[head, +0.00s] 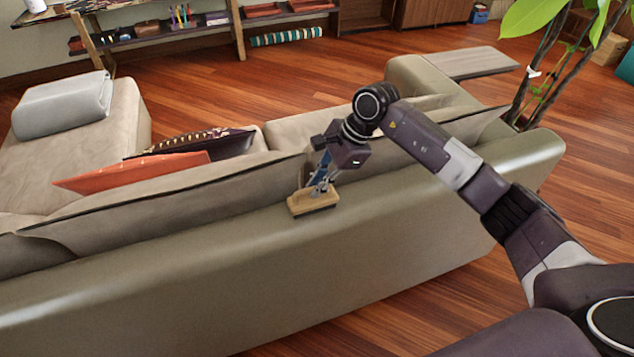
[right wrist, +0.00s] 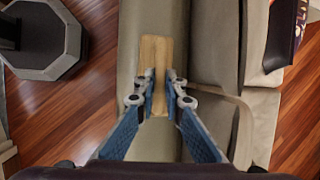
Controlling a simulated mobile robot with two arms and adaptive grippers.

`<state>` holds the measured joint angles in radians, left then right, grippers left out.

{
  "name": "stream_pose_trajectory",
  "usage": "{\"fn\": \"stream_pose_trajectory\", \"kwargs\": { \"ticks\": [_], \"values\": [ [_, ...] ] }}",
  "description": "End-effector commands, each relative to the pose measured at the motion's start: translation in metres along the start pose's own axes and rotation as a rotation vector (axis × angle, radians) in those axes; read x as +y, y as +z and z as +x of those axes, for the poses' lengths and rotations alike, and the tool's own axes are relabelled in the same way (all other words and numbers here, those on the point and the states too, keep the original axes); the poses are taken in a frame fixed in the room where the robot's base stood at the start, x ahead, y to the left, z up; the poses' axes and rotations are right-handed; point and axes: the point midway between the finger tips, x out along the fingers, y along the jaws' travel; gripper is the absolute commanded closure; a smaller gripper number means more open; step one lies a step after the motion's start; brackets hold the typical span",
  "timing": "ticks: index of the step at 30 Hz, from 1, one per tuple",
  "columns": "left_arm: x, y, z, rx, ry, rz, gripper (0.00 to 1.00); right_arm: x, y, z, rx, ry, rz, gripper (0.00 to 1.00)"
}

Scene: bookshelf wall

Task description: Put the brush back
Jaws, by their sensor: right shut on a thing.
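The brush (head: 313,203) has a light wooden block with a dark underside. It is at the top of the sofa's backrest (head: 190,262), near the middle of the head view. My right gripper (head: 318,188) reaches down to it from above and is shut on it. In the right wrist view the brush (right wrist: 155,77) lies lengthwise between the two fingertips (right wrist: 161,88), with the sofa back beneath it. I cannot tell whether the brush touches the sofa or is just above it. My left gripper is not in view.
Cushions, including an orange one (head: 135,171), lean inside the sofa. A folded grey blanket (head: 62,103) lies at the left. Low shelves (head: 180,38) with small items stand along the far wall. A plant (head: 555,70) stands at the right. Wooden floor (head: 290,85) lies open beyond the sofa.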

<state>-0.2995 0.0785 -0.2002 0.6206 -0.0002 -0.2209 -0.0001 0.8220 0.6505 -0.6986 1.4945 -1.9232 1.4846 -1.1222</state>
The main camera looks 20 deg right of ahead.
Motion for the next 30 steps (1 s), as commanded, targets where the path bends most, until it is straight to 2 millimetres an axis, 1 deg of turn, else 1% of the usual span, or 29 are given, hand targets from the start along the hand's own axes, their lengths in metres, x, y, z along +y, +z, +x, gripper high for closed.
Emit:
{"fn": "stream_pose_trajectory", "kwargs": {
  "ticks": [7, 11, 12, 16, 26, 28, 30],
  "values": [
    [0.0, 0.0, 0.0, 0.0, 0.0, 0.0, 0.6, -0.001, 0.0, 0.001, -0.001, -0.003, -0.001, 1.0],
    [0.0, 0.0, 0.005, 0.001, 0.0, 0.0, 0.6, 0.0, -0.002, 0.005, -0.001, -0.003, -0.001, 1.0],
    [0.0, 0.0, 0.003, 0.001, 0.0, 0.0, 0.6, 0.0, -0.002, 0.004, 0.0, -0.003, -0.001, 0.88],
    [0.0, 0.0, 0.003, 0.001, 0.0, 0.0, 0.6, 0.0, -0.002, 0.003, 0.0, -0.002, -0.001, 0.73],
    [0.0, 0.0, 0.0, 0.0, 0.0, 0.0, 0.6, 0.0, 0.0, 0.001, -0.001, -0.002, -0.001, 0.73],
    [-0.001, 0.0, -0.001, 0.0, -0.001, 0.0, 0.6, -0.001, 0.0, -0.002, -0.001, -0.003, -0.001, 0.73],
    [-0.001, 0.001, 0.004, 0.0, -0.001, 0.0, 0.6, -0.002, -0.002, -0.012, 0.001, -0.006, -0.001, 0.73]
  ]
}}
